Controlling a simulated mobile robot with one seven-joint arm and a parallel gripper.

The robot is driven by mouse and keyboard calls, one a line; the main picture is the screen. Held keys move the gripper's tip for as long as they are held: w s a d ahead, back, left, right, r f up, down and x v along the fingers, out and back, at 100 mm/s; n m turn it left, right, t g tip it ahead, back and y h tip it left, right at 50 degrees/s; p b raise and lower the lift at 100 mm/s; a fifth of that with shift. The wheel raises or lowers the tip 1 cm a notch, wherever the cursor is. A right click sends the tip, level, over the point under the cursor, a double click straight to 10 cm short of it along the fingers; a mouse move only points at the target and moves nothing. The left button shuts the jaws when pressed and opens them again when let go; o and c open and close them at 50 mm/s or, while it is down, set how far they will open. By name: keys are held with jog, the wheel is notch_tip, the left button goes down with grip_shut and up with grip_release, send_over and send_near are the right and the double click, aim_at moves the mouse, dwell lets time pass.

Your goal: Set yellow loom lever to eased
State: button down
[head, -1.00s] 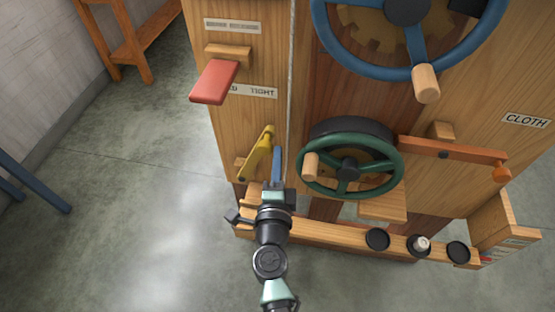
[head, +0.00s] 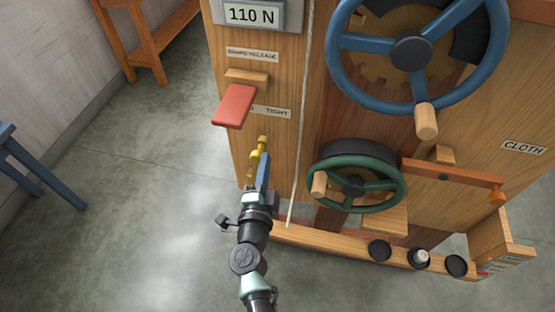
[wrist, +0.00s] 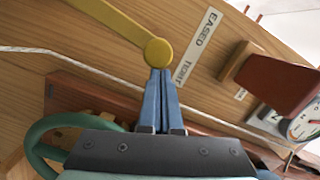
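The yellow loom lever (head: 263,140) is on the left wooden panel, partly hidden by my gripper in the head view. In the wrist view its arm comes in from the upper left and ends in a round yellow knob (wrist: 158,52). The knob is beside a white label (wrist: 195,48) reading EASED and TIGHT, about level with the middle of it. My gripper (wrist: 161,72) has its blue fingers together, with tips right at the knob's lower edge. They look in contact with it, not around it. The gripper also shows in the head view (head: 264,160).
A red lever (head: 235,105) juts out above the yellow one. A green handwheel (head: 355,190) is close on the right, with a blue handwheel (head: 412,50) above. A white cord (head: 300,150) runs down beside my gripper. Open floor lies to the left.

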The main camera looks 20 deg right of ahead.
jog(key=w+a+f+n, duration=0.1)
jog(key=w+a+n, duration=0.3)
jog(key=a, duration=0.3)
jog(key=w+a+f+n+g, duration=0.1)
jog(key=w+a+n, duration=0.2)
jog(key=w+a, duration=0.3)
jog(key=shift+a+n+h, duration=0.3)
jog(key=shift+a+n, duration=0.1)
jog(key=shift+a, duration=0.55)
jog(key=shift+a+f, duration=0.1)
jog(key=shift+f, duration=0.1)
jog(key=shift+s, duration=0.15)
